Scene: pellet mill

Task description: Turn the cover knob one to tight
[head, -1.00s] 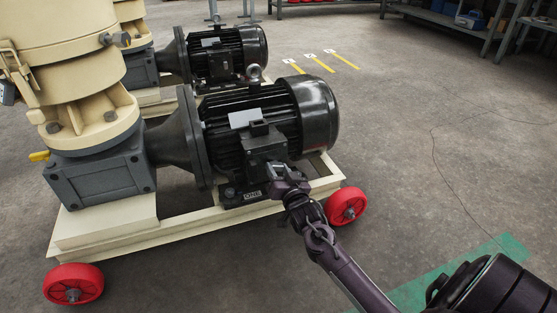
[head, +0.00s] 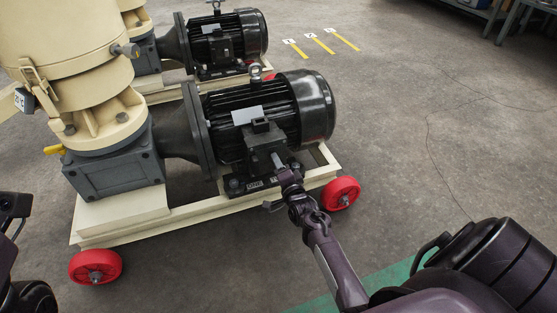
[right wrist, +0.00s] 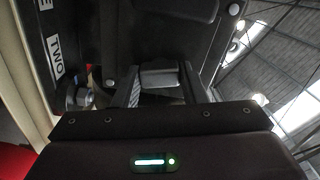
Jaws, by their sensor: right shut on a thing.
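The black motor (head: 300,105) stands on a cream base frame, with a black terminal box (head: 262,143) on its near side. My right gripper (head: 279,164) is at the lower right of this box. It is shut on a small light grey part, seemingly a cover knob, which shows between the fingers in the right wrist view (right wrist: 160,76). The fingers hide much of it, and I cannot tell whether it is knob one. Two small labels sit low on the motor; the right wrist view reads TWO (right wrist: 57,57) on one. My left gripper is not in view.
The cream frame (head: 130,235) rolls on red wheels (head: 341,193). A cream mill body (head: 65,50) with a grey gearbox (head: 115,170) stands left. A second motor (head: 225,42) stands behind. The floor to the right is clear, with yellow numbered strips (head: 320,44).

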